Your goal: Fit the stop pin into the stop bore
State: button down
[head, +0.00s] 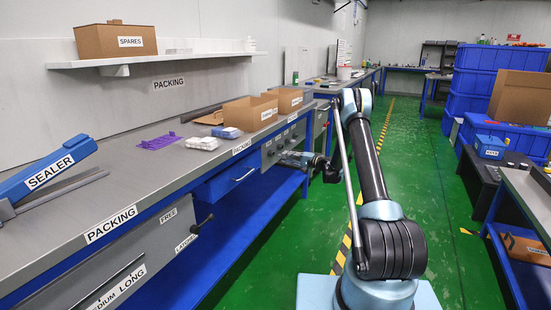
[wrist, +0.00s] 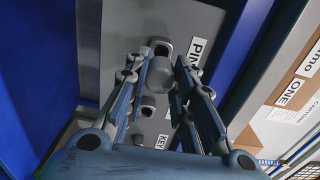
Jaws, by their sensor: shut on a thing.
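In the wrist view my gripper (wrist: 161,68) is shut on a grey, round-headed piece (wrist: 160,76), which I take to be the stop pin. Its far end is hidden. It is in front of a grey panel with a label reading PIN (wrist: 197,52). In the head view my gripper (head: 291,159) is small, beside the grey panel (head: 278,146) under the bench.
A second opening (wrist: 147,108) and a KEY label (wrist: 162,141) are lower on the panel. A blue drawer (head: 228,181) and a dark lever (head: 203,223) jut from the bench front. Cardboard boxes (head: 250,113) stand on top. The green aisle (head: 410,160) is clear.

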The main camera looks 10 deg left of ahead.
jog(key=shift+s+d, duration=0.1)
jog(key=shift+d, duration=0.2)
jog(key=shift+v, duration=1.95)
